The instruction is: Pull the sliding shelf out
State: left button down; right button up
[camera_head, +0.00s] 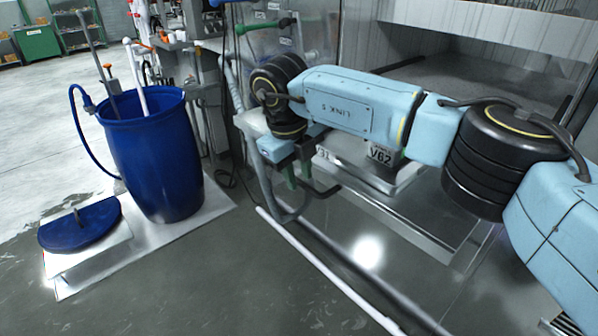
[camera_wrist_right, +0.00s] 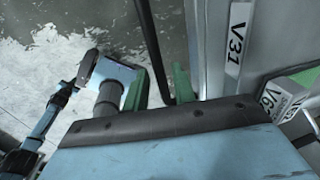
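The sliding shelf appears to be the low metal tray (camera_head: 440,235) under the machine at the right; my right arm covers part of it. A dark bar-like handle (camera_head: 325,191) stands out near its left end. It also shows in the right wrist view (camera_wrist_right: 153,45). My right gripper (camera_head: 298,175) is at this handle, pointing down. In the right wrist view its two green fingers (camera_wrist_right: 160,88) stand apart with the bar between them. A gap shows on the left side of the bar, so the gripper does not look closed on it.
A blue barrel (camera_head: 150,155) stands on a white board at the left, with a blue lid (camera_head: 80,225) near it. A curved grey pipe frame (camera_head: 265,185) and a long white floor rail (camera_head: 325,270) are close to my right gripper.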

jog(key=shift+o, duration=0.5)
jog(key=shift+r, duration=0.25)
notch_tip(320, 180, up, 13)
jog(key=s+a, duration=0.1)
jog(key=shift+s+a+f, duration=0.15)
jog(key=shift+s+a, duration=0.25)
jog(key=shift+f, duration=0.1)
